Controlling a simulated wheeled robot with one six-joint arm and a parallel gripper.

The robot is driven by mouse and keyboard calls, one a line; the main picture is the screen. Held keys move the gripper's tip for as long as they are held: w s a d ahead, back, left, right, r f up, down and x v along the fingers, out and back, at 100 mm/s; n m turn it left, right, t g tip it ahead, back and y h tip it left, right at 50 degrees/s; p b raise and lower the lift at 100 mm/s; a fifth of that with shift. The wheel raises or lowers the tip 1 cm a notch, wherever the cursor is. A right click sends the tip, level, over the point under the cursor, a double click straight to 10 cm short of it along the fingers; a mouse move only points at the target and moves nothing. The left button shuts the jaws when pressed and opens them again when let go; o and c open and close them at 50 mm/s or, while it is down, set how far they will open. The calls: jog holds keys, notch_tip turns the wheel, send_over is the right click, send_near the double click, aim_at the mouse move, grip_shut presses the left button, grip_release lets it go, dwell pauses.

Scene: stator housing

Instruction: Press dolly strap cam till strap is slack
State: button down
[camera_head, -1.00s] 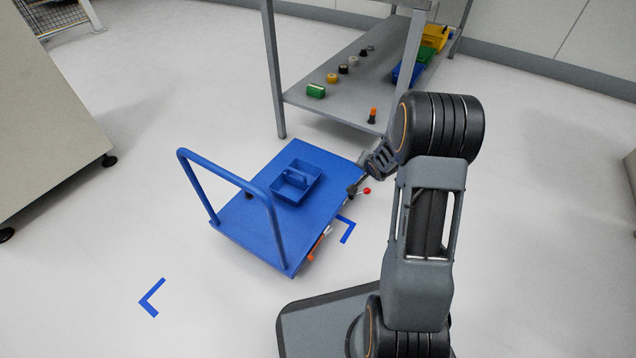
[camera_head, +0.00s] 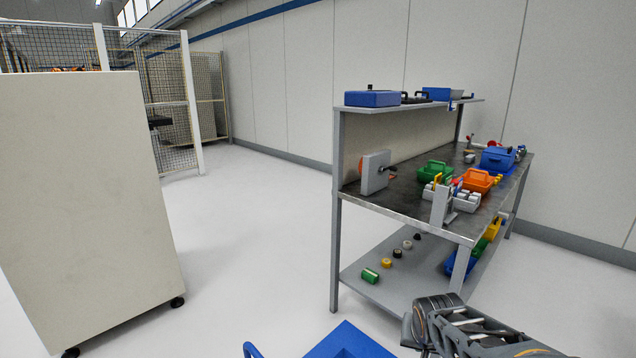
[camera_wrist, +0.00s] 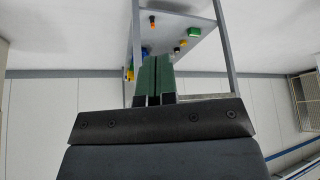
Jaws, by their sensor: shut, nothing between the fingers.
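The blue dolly (camera_head: 350,343) shows only as a corner of its deck at the bottom edge of the head view, with a bit of its blue push handle (camera_head: 251,350) to the left. Its strap and cam are outside the head view, and I cannot make them out in the wrist view. My gripper (camera_wrist: 157,62) is in the wrist view, its two greenish fingers shut together with nothing between them. It points toward the bench, which appears upside down there. In the head view only part of my arm shows at the bottom right.
A steel workbench (camera_head: 410,207) with bins and fixtures stands right of centre, its lower shelf (camera_head: 385,290) holding small parts. A large beige cabinet on castors (camera_head: 85,200) fills the left. Open floor (camera_head: 255,240) lies between them.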

jog(key=s+a+r+n+y+p, duration=0.1)
jog(key=s+a+r+n+p, duration=0.1)
jog(key=s+r+p, duration=0.3)
jog(key=s+a+r+n+g+p, duration=0.1)
jog(key=s+a+r+p, duration=0.2)
jog(key=r, duration=0.7)
jog(key=s+p, duration=0.2)
jog(key=shift+s+a+r+n+g+y, duration=0.3)
jog(key=shift+r+n+y, duration=0.05)
jog(key=shift+n+y, duration=0.05)
jog(key=shift+d, duration=0.1)
